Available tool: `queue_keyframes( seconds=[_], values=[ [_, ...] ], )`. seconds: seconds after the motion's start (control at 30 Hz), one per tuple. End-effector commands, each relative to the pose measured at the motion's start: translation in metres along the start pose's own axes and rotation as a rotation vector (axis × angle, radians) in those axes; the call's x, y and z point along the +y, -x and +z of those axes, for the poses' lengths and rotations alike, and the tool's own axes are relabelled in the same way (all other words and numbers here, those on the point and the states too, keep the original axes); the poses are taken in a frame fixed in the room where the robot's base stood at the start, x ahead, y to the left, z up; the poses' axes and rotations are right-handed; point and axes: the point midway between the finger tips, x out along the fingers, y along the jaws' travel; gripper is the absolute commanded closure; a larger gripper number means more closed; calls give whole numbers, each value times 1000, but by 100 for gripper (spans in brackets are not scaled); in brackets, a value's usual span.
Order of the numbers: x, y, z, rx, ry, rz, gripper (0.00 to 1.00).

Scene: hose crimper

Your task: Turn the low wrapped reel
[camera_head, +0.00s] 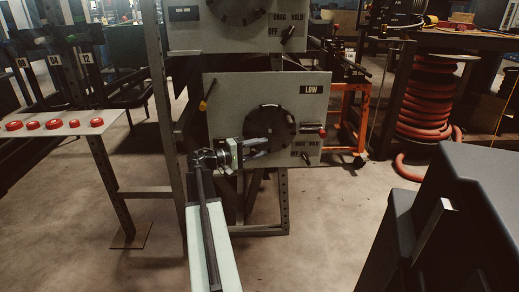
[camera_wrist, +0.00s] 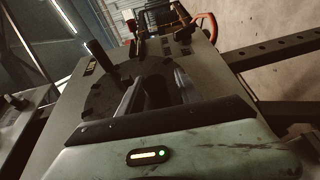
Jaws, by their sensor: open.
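The low reel is a black disc (camera_head: 270,122) on a grey panel (camera_head: 235,95) marked LOW. Its dark face (camera_wrist: 105,98) also shows in the wrist view, with a dark peg (camera_wrist: 100,55) standing out from it. My gripper (camera_head: 266,147) is at the lower left part of the disc, in front of the panel. I cannot tell whether the fingers touch the disc. The peg stands left of both fingers. Part of the disc is hidden behind my gripper.
A small black knob (camera_head: 305,156) marked DRAG HOLD and OFF sits low on the panel, below a red-tipped lever (camera_head: 312,130). A second panel (camera_head: 185,35) is above. A shelf with red buttons (camera_head: 53,124) stands left. Red hose (camera_head: 425,110) is coiled at right.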

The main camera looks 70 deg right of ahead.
Motion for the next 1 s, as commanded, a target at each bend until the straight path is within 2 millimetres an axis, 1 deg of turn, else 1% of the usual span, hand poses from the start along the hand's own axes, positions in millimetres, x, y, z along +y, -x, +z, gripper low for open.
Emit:
queue_keyframes(
  seconds=[0.17,0.2,0.27,0.3,0.33,0.37,1.0],
  values=[
    [0,0,0,1,0,0,59],
    [0,0,0,1,0,0,62],
    [0,0,0,1,0,0,78],
    [0,0,0,1,0,0,89],
    [0,0,0,1,0,0,98],
    [0,0,0,1,0,0,100],
    [0,2,0,2,0,-1,100]
  ],
)
